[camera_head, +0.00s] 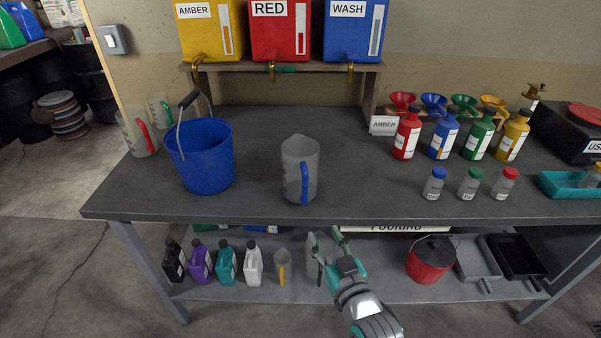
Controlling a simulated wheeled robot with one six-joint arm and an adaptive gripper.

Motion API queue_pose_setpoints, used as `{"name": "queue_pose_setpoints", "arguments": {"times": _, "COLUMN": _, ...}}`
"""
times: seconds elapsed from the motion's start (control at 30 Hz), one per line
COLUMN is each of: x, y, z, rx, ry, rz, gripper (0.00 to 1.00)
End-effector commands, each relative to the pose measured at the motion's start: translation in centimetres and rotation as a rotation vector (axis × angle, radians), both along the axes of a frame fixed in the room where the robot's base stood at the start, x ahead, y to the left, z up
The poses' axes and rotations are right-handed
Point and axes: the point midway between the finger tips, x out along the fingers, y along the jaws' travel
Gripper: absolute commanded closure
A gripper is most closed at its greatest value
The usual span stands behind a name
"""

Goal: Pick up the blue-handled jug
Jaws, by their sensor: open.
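The blue-handled jug (297,165) stands upright on the grey bench top near its middle. It is a clear grey jug, and its blue handle faces the front. My gripper (323,237) is open in front of the bench, below and slightly right of the jug, and apart from it. Its fingers point up and away, overlapping the view of the lower shelf. I see nothing held between the fingers.
A blue bucket (203,160) stands left of the jug, with a red-handled jug (138,134) farther left. Coloured bottles (443,140) stand to the right. The bench's front edge (340,223) lies between my gripper and the jug.

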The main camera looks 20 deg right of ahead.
Motion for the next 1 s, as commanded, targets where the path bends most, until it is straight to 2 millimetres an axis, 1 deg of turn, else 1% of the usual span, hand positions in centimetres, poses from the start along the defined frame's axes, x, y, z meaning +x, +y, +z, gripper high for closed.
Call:
{"name": "queue_pose_setpoints", "arguments": {"times": 0.03, "x": 1.2, "y": 0.0, "z": 1.2, "rx": -0.002, "ry": -0.013, "rz": 0.002, "gripper": 0.54}}
{"name": "queue_pose_setpoints", "arguments": {"times": 0.1, "x": 2.4, "y": 0.0, "z": 2.3, "rx": -0.004, "ry": -0.02, "rz": 0.006, "gripper": 0.54}}
{"name": "queue_pose_setpoints", "arguments": {"times": 0.2, "x": 3.5, "y": 0.0, "z": 3.4, "rx": -0.006, "ry": -0.026, "rz": 0.009, "gripper": 0.54}}
{"name": "queue_pose_setpoints", "arguments": {"times": 0.3, "x": 4.2, "y": 0.0, "z": 3.9, "rx": -0.007, "ry": -0.029, "rz": 0.011, "gripper": 0.54}}
{"name": "queue_pose_setpoints", "arguments": {"times": 0.37, "x": 4.7, "y": 0.0, "z": 4.0, "rx": -0.007, "ry": -0.029, "rz": 0.012, "gripper": 0.54}}
{"name": "queue_pose_setpoints", "arguments": {"times": 0.63, "x": 8.4, "y": 0.2, "z": 4.1, "rx": -0.006, "ry": -0.03, "rz": 0.013, "gripper": 0.54}}
{"name": "queue_pose_setpoints", "arguments": {"times": 0.7, "x": 9.1, "y": 0.3, "z": 4.0, "rx": -0.006, "ry": -0.029, "rz": 0.013, "gripper": 0.54}}
{"name": "queue_pose_setpoints", "arguments": {"times": 0.87, "x": 9.9, "y": 0.3, "z": 4.0, "rx": -0.006, "ry": -0.029, "rz": 0.013, "gripper": 0.54}}
{"name": "queue_pose_setpoints", "arguments": {"times": 1.0, "x": 11.4, "y": 0.2, "z": 4.2, "rx": -0.006, "ry": -0.03, "rz": 0.012, "gripper": 0.54}}
